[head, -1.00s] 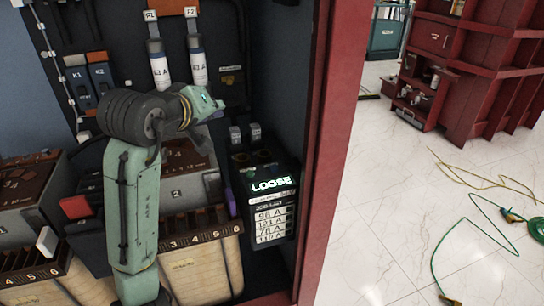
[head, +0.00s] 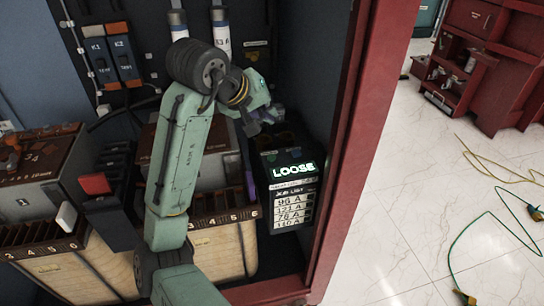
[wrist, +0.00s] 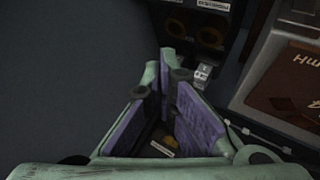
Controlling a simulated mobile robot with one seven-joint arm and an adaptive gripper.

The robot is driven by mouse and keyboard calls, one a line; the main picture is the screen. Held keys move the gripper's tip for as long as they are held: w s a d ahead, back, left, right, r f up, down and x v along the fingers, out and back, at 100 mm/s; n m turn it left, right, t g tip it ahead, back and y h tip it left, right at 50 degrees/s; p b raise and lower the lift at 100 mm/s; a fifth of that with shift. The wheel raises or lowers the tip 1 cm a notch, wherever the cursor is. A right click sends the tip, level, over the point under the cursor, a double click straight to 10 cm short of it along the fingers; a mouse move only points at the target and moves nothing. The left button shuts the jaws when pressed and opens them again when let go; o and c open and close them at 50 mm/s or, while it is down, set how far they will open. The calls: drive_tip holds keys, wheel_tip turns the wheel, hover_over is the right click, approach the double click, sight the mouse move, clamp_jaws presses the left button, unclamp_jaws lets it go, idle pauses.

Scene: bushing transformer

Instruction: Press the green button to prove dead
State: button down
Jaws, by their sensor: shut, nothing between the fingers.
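No green button can be made out in either view. A black unit (head: 285,221) with a green-lit "LOOSE" display (head: 293,170) and a list of amp values stands at the right inside the cabinet. My gripper (head: 275,112) is over the back top of this unit in the head view, partly hidden by my wrist. In the wrist view my purple-padded fingers (wrist: 167,62) are shut with nothing held. Just beyond their tips are a small pale grey block (wrist: 203,72) and a dark box (wrist: 236,15) with two round brownish sockets; I cannot tell whether the fingers touch anything.
A red block (head: 95,184) and a white block (head: 67,215) sit at left, above numbered wooden racks (head: 60,280). Switches K1 and K2 (head: 112,60) hang on the back wall. The red cabinet post (head: 362,150) stands close right of the unit.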

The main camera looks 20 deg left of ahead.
drive_tip(key=b, duration=0.6)
hover_over(269, 155)
wheel_tip(269, 155, down, 7)
drive_tip(key=shift+r, duration=0.1)
drive_tip(key=shift+a+f+b, duration=0.1)
drive_tip(key=shift+f+b, duration=0.35)
drive_tip(key=shift+f, duration=0.3)
idle(0.3)
drive_tip(key=shift+f, duration=0.45)
drive_tip(key=shift+f, duration=0.45)
idle(0.5)
drive_tip(key=shift+r, duration=0.15)
drive_tip(key=shift+r+p, duration=0.75)
drive_tip(key=shift+p, duration=0.05)
